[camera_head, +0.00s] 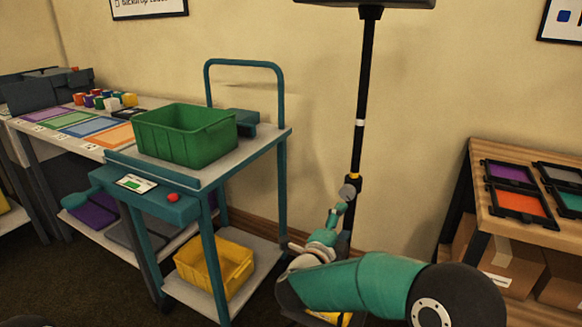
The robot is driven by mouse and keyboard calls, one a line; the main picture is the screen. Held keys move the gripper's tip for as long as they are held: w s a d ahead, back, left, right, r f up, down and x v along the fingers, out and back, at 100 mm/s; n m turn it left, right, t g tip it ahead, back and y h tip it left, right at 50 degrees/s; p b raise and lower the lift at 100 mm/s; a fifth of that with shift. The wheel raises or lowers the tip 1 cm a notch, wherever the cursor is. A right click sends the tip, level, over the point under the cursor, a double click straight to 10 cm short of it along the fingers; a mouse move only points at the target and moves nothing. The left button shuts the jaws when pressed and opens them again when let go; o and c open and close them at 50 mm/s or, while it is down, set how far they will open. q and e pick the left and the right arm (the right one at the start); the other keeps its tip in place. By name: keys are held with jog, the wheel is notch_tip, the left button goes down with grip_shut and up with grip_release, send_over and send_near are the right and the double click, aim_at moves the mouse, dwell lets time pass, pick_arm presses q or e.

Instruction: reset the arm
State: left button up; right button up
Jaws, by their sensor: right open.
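My right arm (355,283) comes in from the lower right, with a thick teal link and a dark round joint. It bends away from me towards the wall. My right gripper (348,191) is small and far off, in front of the black pole in the picture. It is open, and I see nothing held in it. I cannot tell whether it touches the pole. My left gripper is out of view.
A black pole (363,95) stands near the wall. A teal cart (245,165) carries a green crate (185,135), with a yellow bin (214,266) below. A wooden shelf (545,235) with colored trays stands right. A table with colored mats (72,124) stands left.

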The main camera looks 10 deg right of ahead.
jog(key=s+d+f+n+g+y, duration=0.1)
jog(key=d+f, duration=0.3)
jog(key=f, duration=0.3)
jog(key=s+d+f+n+g, duration=0.1)
jog(key=s+d+f+n, duration=0.1)
jog(key=d+f, duration=0.45)
jog(key=s+a+f+n+g+y, duration=0.3)
jog(key=s+a+f+n+y, duration=0.2)
jog(key=s+f, duration=0.55)
jog(key=s+a+f+n+g+y, duration=0.4)
jog(key=s+f, duration=0.3)
jog(key=f, duration=0.6)
jog(key=s+a+n+g+y+p, duration=0.1)
jog(key=s+a+n+g+y, duration=0.1)
jog(key=s+a+n, duration=0.45)
jog(key=s+a+n+g+y, duration=0.2)
jog(key=s+n+g+y, duration=0.1)
jog(key=s, duration=0.6)
notch_tip(320, 180, up, 25)
jog(key=p, duration=2.6)
jog(key=shift+w+d+r+m, duration=0.15)
jog(key=shift+w+m, duration=0.2)
jog(key=shift+w, duration=0.05)
